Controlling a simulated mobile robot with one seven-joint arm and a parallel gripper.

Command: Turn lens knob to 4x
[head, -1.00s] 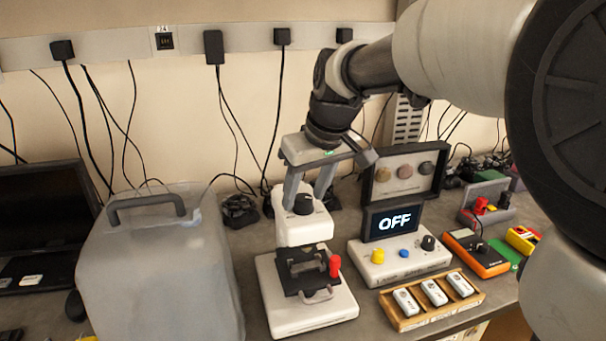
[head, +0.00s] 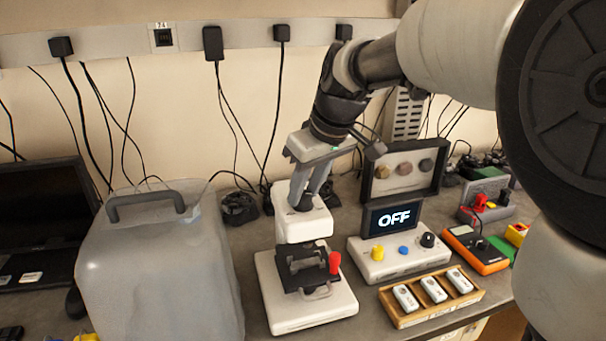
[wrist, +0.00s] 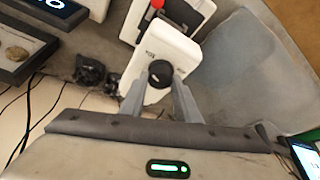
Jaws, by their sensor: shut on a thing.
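The white microscope (head: 283,302) stands on the bench, with a dark stage and a red knob (head: 335,262) at the stage's right side. The black lens knob (wrist: 160,73) sits on top of the microscope head (head: 305,222). My gripper (head: 304,203) comes down over the head from above, and its fingers are shut on the lens knob, one on each side.
A large grey translucent container (head: 160,265) with a dark handle stands close left of the microscope. A control box (head: 398,262) with a screen reading OFF stands to the right, behind a wooden tray (head: 432,300) of small white slides. Cables hang on the wall behind.

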